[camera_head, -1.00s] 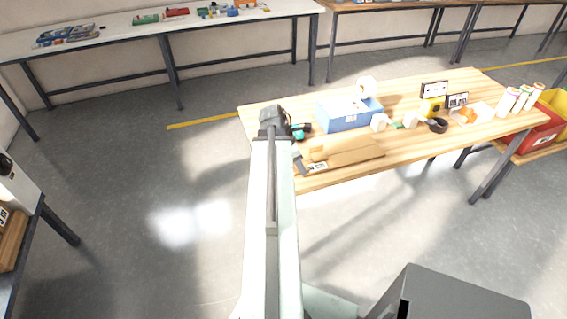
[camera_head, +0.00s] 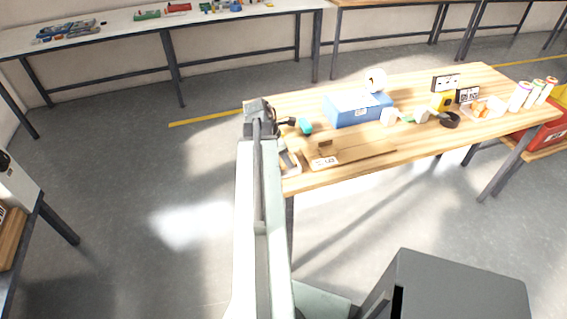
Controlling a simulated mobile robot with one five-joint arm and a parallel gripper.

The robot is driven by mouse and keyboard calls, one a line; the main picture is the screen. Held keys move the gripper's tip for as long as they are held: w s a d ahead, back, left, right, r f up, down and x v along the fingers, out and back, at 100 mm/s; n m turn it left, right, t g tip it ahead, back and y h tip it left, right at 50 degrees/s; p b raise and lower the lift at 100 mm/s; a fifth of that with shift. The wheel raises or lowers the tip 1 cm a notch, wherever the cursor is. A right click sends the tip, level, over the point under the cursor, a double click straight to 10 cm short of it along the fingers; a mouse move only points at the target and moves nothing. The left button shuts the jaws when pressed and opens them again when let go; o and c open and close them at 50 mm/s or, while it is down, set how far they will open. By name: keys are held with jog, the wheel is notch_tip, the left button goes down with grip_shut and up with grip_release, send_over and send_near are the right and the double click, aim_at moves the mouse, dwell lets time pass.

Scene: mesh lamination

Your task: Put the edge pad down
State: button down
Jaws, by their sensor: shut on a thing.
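My arm reaches out over the left end of the wooden table. My gripper (camera_head: 289,160) is at its end, near the table's front left corner, small and partly hidden behind the arm. It is shut on a small pale piece, which I take to be the edge pad (camera_head: 292,165); its outline is hard to make out. I cannot tell whether the piece touches the tabletop. A flat brown sheet (camera_head: 360,153) with a white label lies just to the right of the gripper, and a small brown block (camera_head: 325,146) is at its back left.
A teal tool (camera_head: 305,126) with a dark part lies behind the gripper. A blue box (camera_head: 358,107) stands behind the sheet. A black ring (camera_head: 449,120), a yellow device (camera_head: 441,100) and white rolls (camera_head: 520,96) are further right. Bare wood (camera_head: 345,171) shows along the front edge.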

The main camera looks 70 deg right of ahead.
jog(key=shift+w+r, duration=0.1)
jog(key=shift+f+b, duration=0.6)
jog(key=shift+f, duration=0.1)
jog(key=c, duration=0.7)
grip_release()
jog(key=shift+r, duration=0.1)
jog(key=shift+c, duration=0.2)
jog(key=shift+r, duration=0.1)
jog(key=shift+r+p, duration=0.35)
jog(key=shift+p, duration=0.2)
jog(key=p+v, duration=1.1)
jog(key=v, duration=0.1)
jog(key=shift+r, duration=0.1)
